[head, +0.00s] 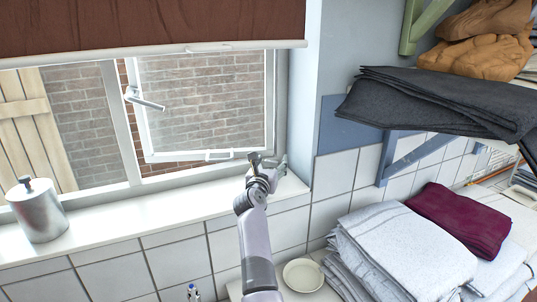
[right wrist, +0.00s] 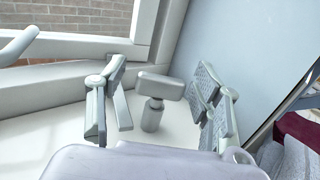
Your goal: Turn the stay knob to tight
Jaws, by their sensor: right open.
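The stay knob (right wrist: 160,86) is a grey block-shaped head on a short round post, standing on the white sill in the right wrist view. My right gripper (right wrist: 163,100) is open, with one finger on each side of the knob. Gaps show between the knob and both fingers, so it does not appear gripped. In the head view my right gripper (head: 264,168) is at the right end of the window sill, by the corner of the frame. The knob is hard to tell from the gripper there. My left gripper is not in view.
The window sash (head: 205,100) has a handle (head: 145,99) at its left. A metal canister (head: 38,210) stands on the sill's left end. The side wall (right wrist: 240,45) is close on the right. Folded towels (head: 400,250) and a small plate (head: 303,275) lie below.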

